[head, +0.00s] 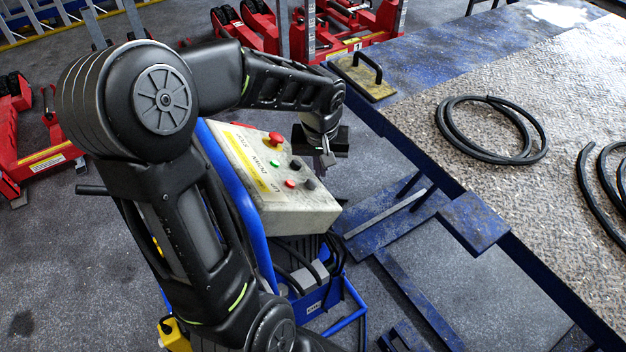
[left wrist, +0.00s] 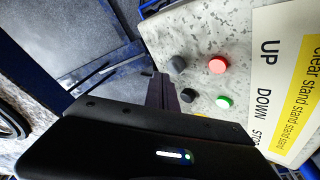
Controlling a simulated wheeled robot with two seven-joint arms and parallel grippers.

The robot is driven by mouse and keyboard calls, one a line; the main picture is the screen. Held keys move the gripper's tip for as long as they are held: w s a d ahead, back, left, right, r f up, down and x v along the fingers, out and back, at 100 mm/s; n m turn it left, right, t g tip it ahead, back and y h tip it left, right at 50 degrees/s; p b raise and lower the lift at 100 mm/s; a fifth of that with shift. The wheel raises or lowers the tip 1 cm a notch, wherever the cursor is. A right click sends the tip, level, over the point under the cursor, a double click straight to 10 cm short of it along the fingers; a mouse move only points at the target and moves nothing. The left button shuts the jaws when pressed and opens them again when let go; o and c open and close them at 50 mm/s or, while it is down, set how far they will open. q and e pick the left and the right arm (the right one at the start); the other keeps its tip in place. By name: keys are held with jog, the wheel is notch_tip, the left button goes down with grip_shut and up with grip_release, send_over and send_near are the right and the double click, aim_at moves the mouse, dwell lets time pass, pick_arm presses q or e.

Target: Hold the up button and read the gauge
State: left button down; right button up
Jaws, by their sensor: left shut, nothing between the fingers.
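The pale control box (head: 305,212) stands tilted on a blue frame. It carries a red mushroom knob (head: 275,139), a green button (head: 274,163), a red button (head: 289,184) and dark buttons, one at the lower right (head: 308,184). In the left wrist view, the word UP (left wrist: 269,46) is on the box's label, level with a red button (left wrist: 218,65) and a dark button (left wrist: 178,64). My left gripper (head: 328,158) is shut and empty beside the box's right edge. Its fingers (left wrist: 162,92) overlap the box edge in the wrist view; contact is unclear. No gauge reading is visible. My right gripper is out of view.
A blue lift platform with a textured plate (head: 450,187) fills the right side, with black hose coils (head: 492,157) on it. A yellowish pad with a handle (head: 363,82) lies at its corner. Red jacks (head: 365,25) stand behind. Blue beams (head: 420,301) lie below the box.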

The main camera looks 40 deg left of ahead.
pick_arm(q)
jog(key=w+r+p, duration=0.1)
jog(key=r, duration=0.1)
jog(key=w+d+r+p, duration=0.1)
jog(key=w+r, duration=0.1)
dwell(0.4)
dwell(1.3)
jog(key=s+d+f+m+h, duration=0.3)
jog(key=d+f+m+h, duration=0.1)
jog(key=d+f, duration=1.55)
jog(key=s+d+f, duration=0.5)
jog(key=s+f, duration=0.1)
jog(key=s, duration=0.1)
jog(key=s+d+f+m+g+h, duration=0.1)
jog(key=s+d+f, duration=0.3)
jog(key=s+f, duration=0.2)
jog(key=shift+s+d+f+m+b, duration=0.25)
jog(key=shift+s+d+m+b, duration=0.15)
jog(key=shift+s, duration=0.5)
